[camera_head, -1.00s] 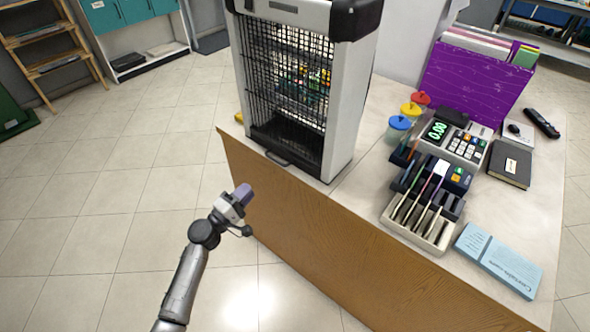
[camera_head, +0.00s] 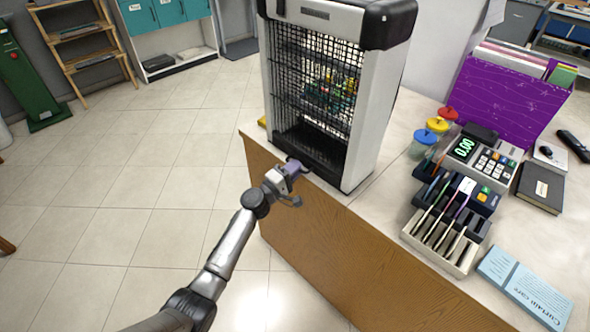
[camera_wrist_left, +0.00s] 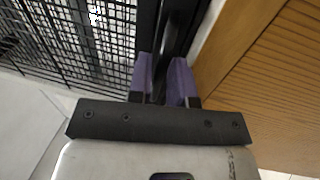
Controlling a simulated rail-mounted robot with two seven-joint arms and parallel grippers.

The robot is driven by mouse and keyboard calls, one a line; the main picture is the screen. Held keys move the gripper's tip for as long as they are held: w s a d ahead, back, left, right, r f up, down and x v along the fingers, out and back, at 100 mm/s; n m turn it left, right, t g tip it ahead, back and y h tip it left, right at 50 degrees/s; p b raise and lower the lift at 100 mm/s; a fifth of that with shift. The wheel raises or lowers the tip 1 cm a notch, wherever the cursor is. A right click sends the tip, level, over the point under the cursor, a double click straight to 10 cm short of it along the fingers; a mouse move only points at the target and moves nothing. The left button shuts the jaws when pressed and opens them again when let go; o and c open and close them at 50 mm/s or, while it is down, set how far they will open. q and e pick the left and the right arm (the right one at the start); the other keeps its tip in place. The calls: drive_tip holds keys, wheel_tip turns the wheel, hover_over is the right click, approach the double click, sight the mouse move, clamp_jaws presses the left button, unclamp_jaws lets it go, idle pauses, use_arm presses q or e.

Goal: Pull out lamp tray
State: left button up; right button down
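The lamp unit (camera_head: 362,95) is a tall white and black cabinet with a wire grid front, standing on the counter. Its tray is at the dark bottom of the cabinet (camera_head: 312,146), with a small dark handle at the front, partly hidden by my gripper. My left gripper (camera_head: 296,170) is at this handle, by the counter's edge. In the left wrist view its two purple fingers (camera_wrist_left: 165,80) stand apart on either side of the black handle (camera_wrist_left: 172,45); I cannot tell whether they press on it. My right gripper is not in view.
The wooden counter (camera_head: 360,255) drops away below the handle. To the right stand a pen organizer (camera_head: 440,245), a payment terminal (camera_head: 485,160), lidded cups (camera_head: 424,143), a purple file box (camera_head: 510,100) and a blue booklet (camera_head: 525,288).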

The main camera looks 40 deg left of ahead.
use_arm(q)
drive_tip(key=shift+w, duration=0.1)
clamp_jaws()
idle(0.4)
